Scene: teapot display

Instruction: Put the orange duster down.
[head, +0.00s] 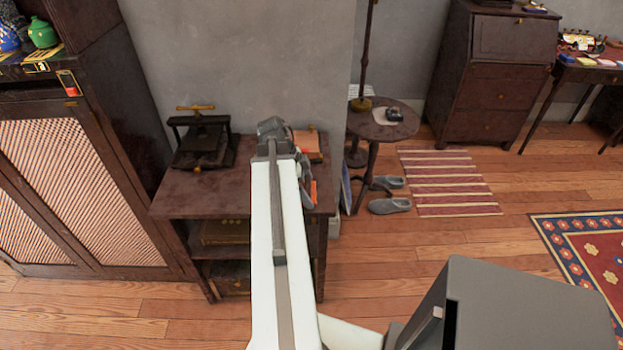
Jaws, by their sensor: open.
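My gripper (273,130) is at the far end of my white arm, over the right part of a dark wooden side table (200,190). It is seen from behind, and its open fingertips are mostly hidden by the wrist. A small orange piece (313,192), perhaps part of the orange duster, shows just right of my arm near the table's right edge. A grey and reddish item beside it is partly hidden by the arm. I cannot tell whether the orange piece rests on the table or touches my gripper.
A dark press (198,143) stands on the table's left part, and a flat orange-brown item (308,143) lies at its back right. A round table (390,122) and grey slippers (389,205) are to the right. A cabinet (75,180) stands left.

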